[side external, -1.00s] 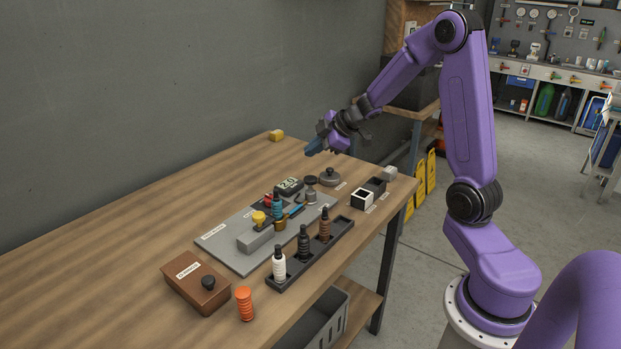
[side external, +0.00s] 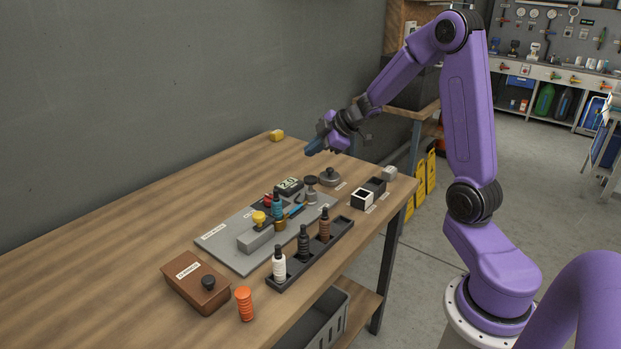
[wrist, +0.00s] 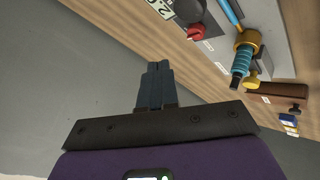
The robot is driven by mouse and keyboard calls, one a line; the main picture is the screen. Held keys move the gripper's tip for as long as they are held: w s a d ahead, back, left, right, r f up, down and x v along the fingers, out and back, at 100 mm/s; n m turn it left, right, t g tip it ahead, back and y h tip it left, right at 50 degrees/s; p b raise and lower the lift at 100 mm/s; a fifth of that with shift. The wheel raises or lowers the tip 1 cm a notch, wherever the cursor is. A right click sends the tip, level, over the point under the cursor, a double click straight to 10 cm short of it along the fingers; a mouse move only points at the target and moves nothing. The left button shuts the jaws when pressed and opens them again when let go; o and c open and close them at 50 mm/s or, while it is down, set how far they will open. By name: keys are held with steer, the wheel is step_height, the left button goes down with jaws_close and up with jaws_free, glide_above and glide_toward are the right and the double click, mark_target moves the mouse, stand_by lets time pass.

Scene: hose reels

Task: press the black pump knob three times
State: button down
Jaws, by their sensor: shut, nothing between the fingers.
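A short post with a dark round top (side external: 311,181) stands at the far right end of the grey board; it looks like the black pump knob, though its label is too small to read. My gripper (side external: 312,149) is in the air above the far side of the table, behind and above that post, touching nothing. Its blue fingers are together and empty. In the wrist view the closed fingers (wrist: 157,68) point toward bare wall and table edge.
The grey board (side external: 218,242) carries a blue ribbed fitting (side external: 277,206), a yellow knob (side external: 258,217) and a red knob (wrist: 195,33). A black rack (side external: 343,233) holds several bottles. A brown box (side external: 190,290) has a black knob (side external: 208,282).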

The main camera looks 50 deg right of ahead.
mark_target(310, 178)
step_height(310, 178, up, 4)
steer(key=shift+f, duration=0.1)
stand_by(0.4)
steer(key=shift+f, duration=4.45)
steer(key=shift+f, duration=0.1)
steer(key=shift+f, duration=0.3)
steer(key=shift+f, duration=1.3)
stand_by(0.4)
steer(key=shift+r, duration=1.7)
